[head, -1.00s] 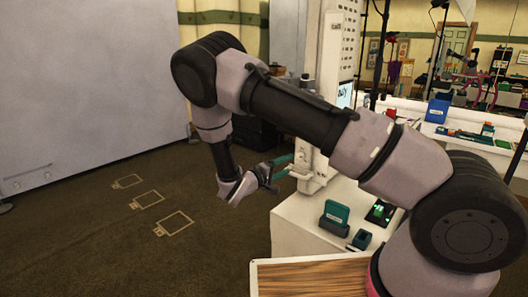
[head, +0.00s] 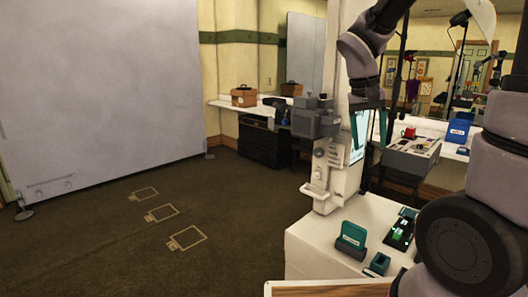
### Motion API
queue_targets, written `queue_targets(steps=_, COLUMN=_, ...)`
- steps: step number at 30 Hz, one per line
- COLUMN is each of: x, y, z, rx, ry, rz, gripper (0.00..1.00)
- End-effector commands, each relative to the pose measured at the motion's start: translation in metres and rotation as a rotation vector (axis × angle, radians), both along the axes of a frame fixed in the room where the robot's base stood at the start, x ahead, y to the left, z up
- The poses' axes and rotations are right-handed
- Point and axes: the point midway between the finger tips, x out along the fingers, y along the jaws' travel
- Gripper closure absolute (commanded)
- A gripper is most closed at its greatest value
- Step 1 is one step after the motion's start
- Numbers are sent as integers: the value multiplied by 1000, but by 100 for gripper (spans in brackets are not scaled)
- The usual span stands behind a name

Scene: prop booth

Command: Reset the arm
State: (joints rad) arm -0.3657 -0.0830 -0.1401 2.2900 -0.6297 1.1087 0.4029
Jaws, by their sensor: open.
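My arm is folded up at the right of the head view. My gripper (head: 370,142) hangs downward in front of a lit screen, with its two teal fingers apart. Nothing shows between the fingers except the background. The gripper is above and behind the white cabinet top in the picture, clear of the things on it.
A white cabinet (head: 310,258) holds a teal stand (head: 352,240), a small teal holder (head: 377,264) and a black tray (head: 400,236) with green pieces. A grey-white machine (head: 325,180) stands behind it. The carpet (head: 110,260) at left is open, with outlined markings.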

Motion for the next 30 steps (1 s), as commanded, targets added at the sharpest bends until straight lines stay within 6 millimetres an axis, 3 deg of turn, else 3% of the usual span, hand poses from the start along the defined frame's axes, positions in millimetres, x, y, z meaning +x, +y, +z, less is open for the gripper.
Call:
queue_targets(steps=1, x=-10, y=-2, z=14, rx=58, ry=-43, rz=-12, gripper=33)
queue_targets(steps=9, x=-60, y=6, z=73, rx=313, ry=-287, rz=-17, gripper=33)
queue_targets(steps=15, x=-87, y=14, z=103, rx=409, ry=-463, rz=-5, gripper=33)
queue_targets(steps=21, x=-97, y=18, z=115, rx=440, ry=-542, rz=6, gripper=33)
queue_targets(steps=30, x=-98, y=19, z=115, rx=442, ry=-545, rz=8, gripper=33)
